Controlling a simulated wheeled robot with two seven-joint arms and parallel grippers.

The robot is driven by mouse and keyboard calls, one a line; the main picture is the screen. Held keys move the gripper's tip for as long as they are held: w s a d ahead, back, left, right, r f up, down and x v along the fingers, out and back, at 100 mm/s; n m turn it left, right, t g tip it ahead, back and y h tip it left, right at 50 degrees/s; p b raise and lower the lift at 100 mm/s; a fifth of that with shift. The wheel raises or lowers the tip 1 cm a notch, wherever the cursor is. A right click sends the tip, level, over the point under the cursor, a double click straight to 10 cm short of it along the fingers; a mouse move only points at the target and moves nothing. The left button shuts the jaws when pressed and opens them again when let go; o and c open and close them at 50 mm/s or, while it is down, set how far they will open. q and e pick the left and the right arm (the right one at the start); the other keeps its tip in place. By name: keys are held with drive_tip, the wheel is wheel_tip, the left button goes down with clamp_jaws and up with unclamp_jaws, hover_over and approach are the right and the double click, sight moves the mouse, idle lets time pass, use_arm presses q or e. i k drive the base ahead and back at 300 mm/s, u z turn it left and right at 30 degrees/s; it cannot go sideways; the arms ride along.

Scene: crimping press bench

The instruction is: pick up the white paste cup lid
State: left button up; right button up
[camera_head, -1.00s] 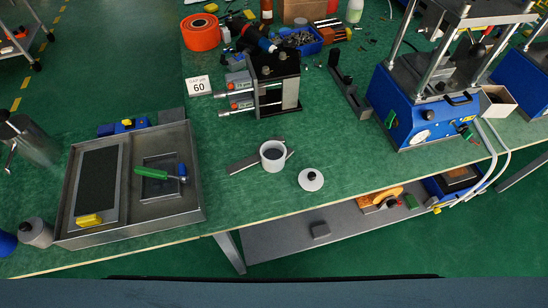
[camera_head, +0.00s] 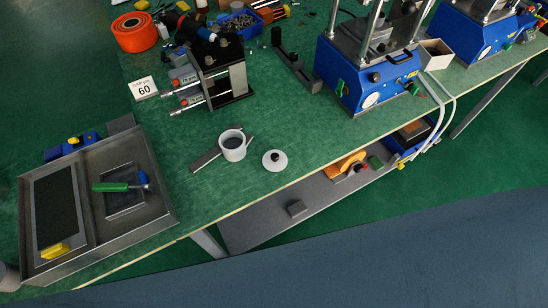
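The white paste cup lid (camera_head: 275,161) is a small round white disc with a dark knob on top. It lies on the green bench top near the front edge. The white paste cup (camera_head: 233,146) stands open just to its left, with dark paste inside. A flat grey metal strip (camera_head: 204,160) lies beside the cup on its left. Neither of my grippers shows in this view.
A metal tray (camera_head: 166,213) with a green-handled tool stands at the left. A device with a 60 card (camera_head: 143,88) beside it stands behind the cup. Blue presses (camera_head: 345,88) stand at the right.

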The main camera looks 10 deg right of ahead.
sight(275, 160)
drive_tip(key=u, duration=1.1)
drive_tip(key=k, duration=0.45)
drive_tip(key=z, duration=0.15)
